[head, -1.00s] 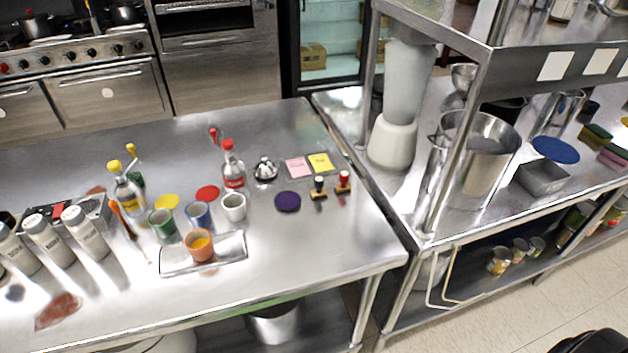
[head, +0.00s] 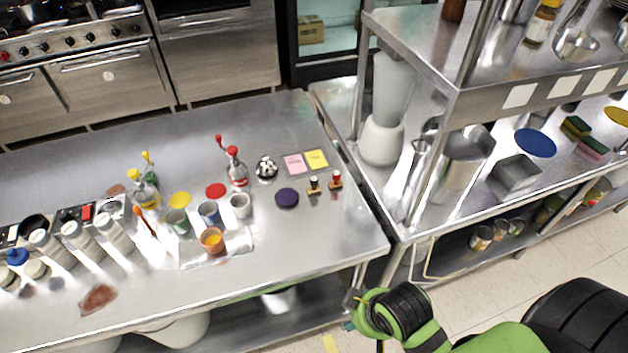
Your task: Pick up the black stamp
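The black stamp (head: 313,186) stands upright on the steel table, near its right edge. It has a black handle and a tan base. A red stamp (head: 336,181) stands close to its right, and a dark purple disc (head: 287,198) lies to its left. My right arm comes in from the bottom right, with its green and black wrist end in front of the table's right front corner. My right gripper (head: 352,300) shows only as a small, unclear part there, well short of the stamp; its fingers cannot be made out. My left gripper is out of view.
Pink (head: 294,164) and yellow (head: 316,160) notes lie behind the stamps. Several cups, a clear tray (head: 243,252) and bottles stand to the left. The table front near the stamps is clear. A steel shelf unit with a blender (head: 382,135) stands close on the right.

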